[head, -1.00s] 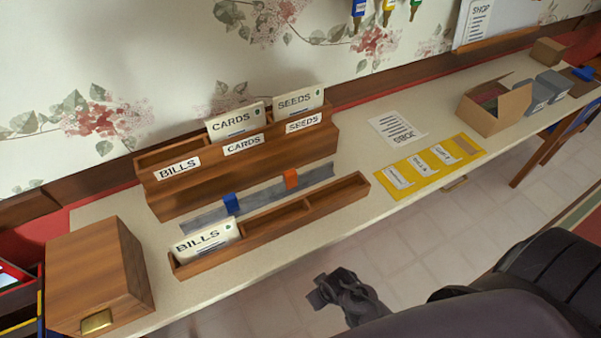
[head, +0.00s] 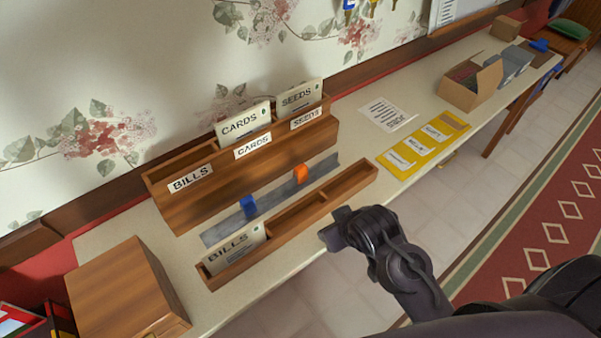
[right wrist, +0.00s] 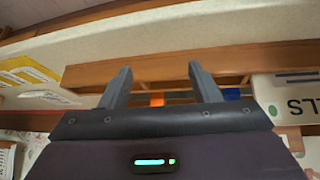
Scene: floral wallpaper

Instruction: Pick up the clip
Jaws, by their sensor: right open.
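A blue clip (head: 248,207) and an orange clip (head: 301,174) stand apart on a grey strip (head: 275,197) on the desk, between the tall wooden sorter and the low wooden tray. My right gripper (head: 332,229) is at the desk's front edge, in front of the low tray, with both clips beyond it. In the right wrist view my right gripper (right wrist: 160,74) is open, with nothing between its fingers. Parts of the orange clip (right wrist: 157,99) and blue clip (right wrist: 231,94) show past the tray there. My left gripper is not in view.
The low tray (head: 325,200) holds a BILLS card (head: 235,248) at its left end. The tall sorter (head: 190,205) stands behind the strip with CARDS and SEEDS cards. A wooden box (head: 125,290) stands at the left. A yellow mat (head: 425,146) lies to the right.

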